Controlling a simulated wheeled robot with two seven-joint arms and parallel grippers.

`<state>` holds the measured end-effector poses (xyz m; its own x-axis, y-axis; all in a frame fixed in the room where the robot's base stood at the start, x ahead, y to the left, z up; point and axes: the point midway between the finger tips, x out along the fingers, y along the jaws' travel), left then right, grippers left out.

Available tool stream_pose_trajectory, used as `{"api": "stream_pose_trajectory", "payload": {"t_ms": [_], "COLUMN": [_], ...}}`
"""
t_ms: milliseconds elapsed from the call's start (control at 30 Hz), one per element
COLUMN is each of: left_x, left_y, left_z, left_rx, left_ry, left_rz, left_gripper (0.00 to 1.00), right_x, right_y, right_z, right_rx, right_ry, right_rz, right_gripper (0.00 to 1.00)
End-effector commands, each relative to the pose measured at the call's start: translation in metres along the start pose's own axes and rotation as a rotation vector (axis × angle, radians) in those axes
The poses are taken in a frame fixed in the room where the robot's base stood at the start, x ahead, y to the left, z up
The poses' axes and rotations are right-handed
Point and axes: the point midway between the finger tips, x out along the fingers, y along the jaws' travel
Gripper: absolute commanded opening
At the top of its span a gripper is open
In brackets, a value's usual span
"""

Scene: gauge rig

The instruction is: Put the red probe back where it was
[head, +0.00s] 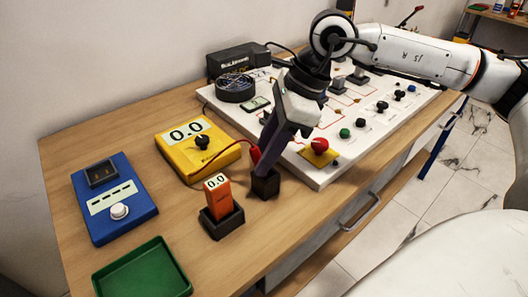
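The red probe (254,155) shows only as a small red part at the left side of my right gripper, with a red lead running to the yellow meter (184,158). My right gripper (264,169) points down at the probe, directly over a small black holder (265,185). Its fingers hide most of the probe, so I cannot tell whether they are closed on it or how deep it sits in the holder. My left gripper is not in view.
An orange gauge (217,194) stands in a black dock in front. A blue device (113,205) and green tray (143,272) are at left. The white panel (310,178) with knobs, including a red one on yellow, lies close right of the gripper. A black box (237,61) is behind.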

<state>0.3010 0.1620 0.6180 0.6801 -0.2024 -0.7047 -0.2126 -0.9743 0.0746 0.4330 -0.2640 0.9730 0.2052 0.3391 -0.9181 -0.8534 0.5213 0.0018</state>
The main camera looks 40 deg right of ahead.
Motion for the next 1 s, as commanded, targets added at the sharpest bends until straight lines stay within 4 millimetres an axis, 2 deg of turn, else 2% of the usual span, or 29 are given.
{"api": "stream_pose_trajectory", "payload": {"t_ms": [300, 500, 700, 1000], "left_x": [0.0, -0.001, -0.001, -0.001], "left_y": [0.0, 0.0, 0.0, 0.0], "left_z": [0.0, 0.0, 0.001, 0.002], "left_rx": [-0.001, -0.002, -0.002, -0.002], "left_ry": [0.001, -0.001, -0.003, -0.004], "left_rz": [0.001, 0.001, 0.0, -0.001], "left_gripper": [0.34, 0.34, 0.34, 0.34], "right_x": [-0.068, -0.101, -0.115, -0.115], "right_y": [-0.001, -0.001, 0.0, 0.0], "right_z": [0.001, 0.0, 0.0, 0.0], "right_rx": [0.0, 0.0, -0.001, -0.001], "right_ry": [-0.004, -0.002, -0.002, -0.001], "right_rz": [-0.004, -0.003, -0.001, -0.001], "right_gripper": [0.34, 0.34, 0.34, 0.34]}}
